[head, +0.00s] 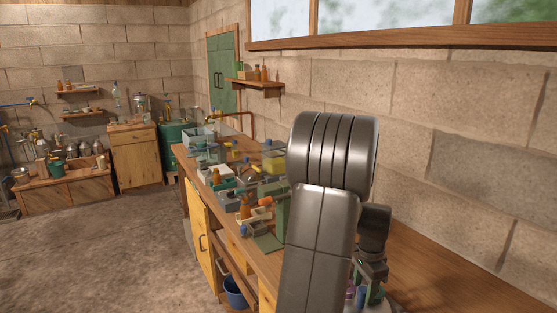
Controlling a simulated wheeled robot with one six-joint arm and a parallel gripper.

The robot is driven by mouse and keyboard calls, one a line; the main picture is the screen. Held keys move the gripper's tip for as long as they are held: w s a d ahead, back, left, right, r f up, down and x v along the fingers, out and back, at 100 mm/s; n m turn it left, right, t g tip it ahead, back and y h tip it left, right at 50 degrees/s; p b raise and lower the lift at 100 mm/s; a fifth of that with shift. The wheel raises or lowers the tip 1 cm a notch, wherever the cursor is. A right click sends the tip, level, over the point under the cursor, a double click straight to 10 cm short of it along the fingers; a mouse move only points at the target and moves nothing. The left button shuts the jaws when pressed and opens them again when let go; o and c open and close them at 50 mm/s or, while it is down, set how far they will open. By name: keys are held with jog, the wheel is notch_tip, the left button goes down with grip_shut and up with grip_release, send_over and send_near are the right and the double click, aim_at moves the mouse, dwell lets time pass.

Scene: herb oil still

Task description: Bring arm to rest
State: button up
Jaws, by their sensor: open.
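My arm rises large and dark grey in the head view, bent at a rounded joint in front of the workbench (420,265). My gripper (371,275) hangs on the right side of the arm, low in the picture, pointing down over the bench. It is open; its fingers are small and partly hidden by my arm link. Small purple and green items (362,296) show just below it. I cannot tell whether the gripper touches them. I see nothing held between the fingers.
A stone wall (470,120) and window sill (400,38) stand behind. The bench at right is bare. Open floor (110,255) lies left.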

notch_tip(320, 180, up, 14)
notch_tip(320, 180, down, 13)
jog(key=shift+f, duration=0.55)
jog(key=n+p, duration=0.1)
jog(key=n, duration=0.4)
jog(key=shift+r+n, duration=0.1)
jog(key=shift+n, duration=0.3)
jog(key=n+p, duration=0.1)
jog(key=n, duration=0.4)
